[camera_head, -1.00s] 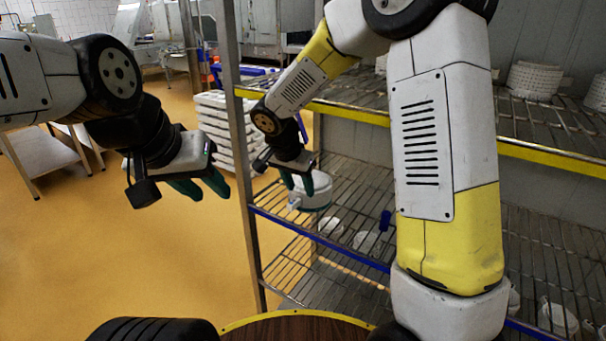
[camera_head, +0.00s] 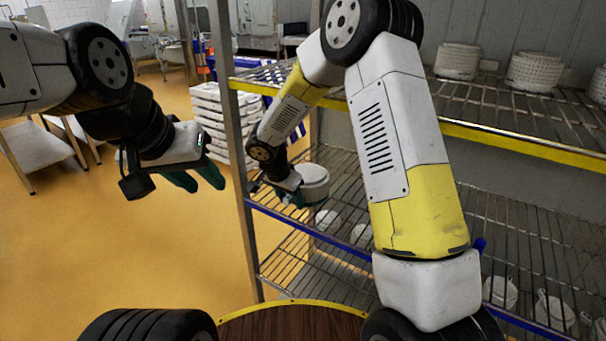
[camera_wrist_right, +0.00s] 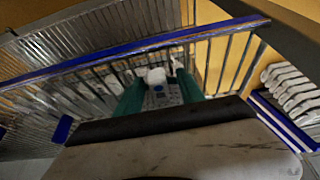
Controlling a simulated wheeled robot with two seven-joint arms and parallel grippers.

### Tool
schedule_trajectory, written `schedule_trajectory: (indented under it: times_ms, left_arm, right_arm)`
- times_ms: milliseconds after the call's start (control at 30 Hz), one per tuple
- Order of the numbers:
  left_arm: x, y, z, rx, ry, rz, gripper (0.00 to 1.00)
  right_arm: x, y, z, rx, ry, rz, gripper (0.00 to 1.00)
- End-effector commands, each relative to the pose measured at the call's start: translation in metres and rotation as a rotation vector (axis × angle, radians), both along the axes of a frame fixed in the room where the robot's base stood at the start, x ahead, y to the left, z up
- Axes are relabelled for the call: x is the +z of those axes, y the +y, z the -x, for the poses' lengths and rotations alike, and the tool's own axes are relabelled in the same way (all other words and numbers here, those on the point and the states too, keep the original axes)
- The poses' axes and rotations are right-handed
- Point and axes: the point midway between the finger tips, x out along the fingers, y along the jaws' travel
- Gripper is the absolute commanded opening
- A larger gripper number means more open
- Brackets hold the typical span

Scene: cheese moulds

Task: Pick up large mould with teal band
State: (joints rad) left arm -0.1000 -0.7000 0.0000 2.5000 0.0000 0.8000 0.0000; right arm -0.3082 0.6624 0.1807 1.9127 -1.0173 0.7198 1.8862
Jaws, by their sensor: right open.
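My left gripper (camera_head: 196,179) is open and empty above the floor, left of the rack.
The wire middle shelf has a blue front rail (camera_head: 318,236). A metal post (camera_head: 232,130) stands left of my right gripper. Smaller white moulds (camera_head: 327,220) sit nearby. The upper shelf has a yellow edge (camera_head: 520,144). Stacked white trays (camera_head: 222,125) stand behind the post.

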Motion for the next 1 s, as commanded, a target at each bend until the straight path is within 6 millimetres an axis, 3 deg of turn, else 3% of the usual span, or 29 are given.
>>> schedule_trajectory:
  times_ms: [100,333,767,1000]
  left_arm:
    - [0.000,0.000,0.000,0.000,0.000,0.000,0.36]
    - [0.000,0.000,0.000,0.000,0.000,0.000,0.36]
    - [0.000,0.000,0.000,0.000,0.000,0.000,0.36]
    - [0.000,0.000,0.000,0.000,0.000,0.000,0.36]
  right_arm:
    - [0.000,0.000,0.000,0.000,0.000,0.000,0.43]
    - [0.001,0.000,0.000,0.000,-0.001,0.001,0.00]
    - [0.002,0.000,-0.001,0.000,-0.002,0.000,0.00]
    - [0.018,-0.005,-0.004,-0.001,-0.003,0.001,0.00]
